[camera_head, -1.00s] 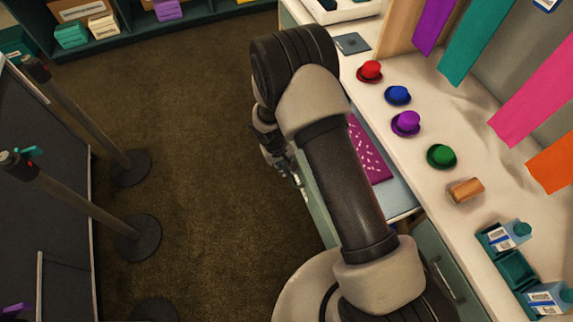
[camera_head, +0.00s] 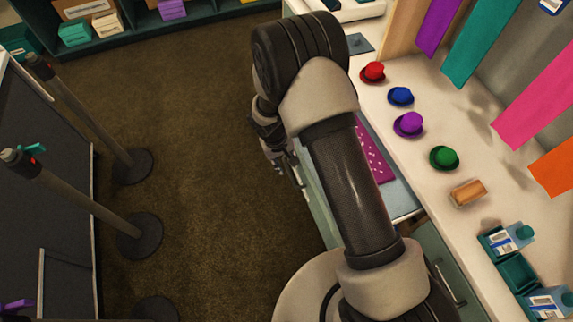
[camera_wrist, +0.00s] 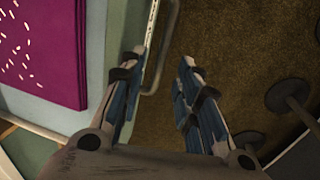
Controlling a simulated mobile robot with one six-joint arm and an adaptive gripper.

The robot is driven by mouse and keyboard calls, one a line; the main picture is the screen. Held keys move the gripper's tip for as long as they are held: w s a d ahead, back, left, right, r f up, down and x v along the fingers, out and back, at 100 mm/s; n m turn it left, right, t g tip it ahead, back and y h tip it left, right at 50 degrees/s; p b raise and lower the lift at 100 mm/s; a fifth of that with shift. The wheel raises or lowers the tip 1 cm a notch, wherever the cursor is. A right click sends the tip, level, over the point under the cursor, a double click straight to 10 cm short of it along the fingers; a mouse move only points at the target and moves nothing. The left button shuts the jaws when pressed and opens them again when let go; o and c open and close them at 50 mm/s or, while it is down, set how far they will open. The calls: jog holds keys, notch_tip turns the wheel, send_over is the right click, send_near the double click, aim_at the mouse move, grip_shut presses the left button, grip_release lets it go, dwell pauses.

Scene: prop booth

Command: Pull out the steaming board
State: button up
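The steaming board (camera_head: 401,200) is a pale blue-grey panel that extends from under the white counter, partly hidden behind my arm. A magenta cloth with pale flecks (camera_head: 378,162) lies on it. In the wrist view the board's pale surface (camera_wrist: 98,60) and the cloth (camera_wrist: 42,45) are at the left. A thin metal handle bar (camera_wrist: 166,45) runs along the front edge. My gripper (camera_wrist: 162,57) is open, fingers apart, with the bar showing between the fingertips. I cannot tell whether they touch it. In the head view my gripper (camera_head: 291,172) is small beside the front edge.
Red (camera_head: 372,72), blue (camera_head: 400,96), purple (camera_head: 408,125) and green (camera_head: 444,158) hats stand on the counter (camera_head: 480,140). A brown roll (camera_head: 467,193) and a teal bottle caddy (camera_head: 515,271) are nearer. Posts with round bases (camera_head: 138,236) stand left. The carpet between is clear.

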notch_tip(320, 180, up, 9)
jog(key=a, duration=0.1)
jog(key=shift+s+a+f, duration=0.15)
jog(key=shift+s+a, duration=0.1)
jog(key=shift+s, duration=0.1)
jog(key=s+d+r+m+t+y, duration=0.1)
jog(key=s+d+r, duration=0.3)
jog(key=r, duration=0.7)
jog(key=s+d+r+m, duration=0.1)
jog(key=d+r, duration=0.4)
jog(key=r, duration=0.5)
jog(key=s+d+r+t, duration=0.1)
jog(key=s+d+r, duration=0.1)
jog(key=s, duration=0.4)
jog(key=s+d+r+m+t, duration=0.1)
jog(key=s+d+r, duration=0.1)
jog(key=s+r, duration=0.2)
jog(key=s+d+r+m+y, duration=0.1)
jog(key=s+d+r, duration=0.1)
jog(key=s, duration=0.6)
jog(key=shift+s+d+r+t, duration=0.3)
jog(key=shift+s+r+t, duration=0.1)
jog(key=shift+r, duration=0.2)
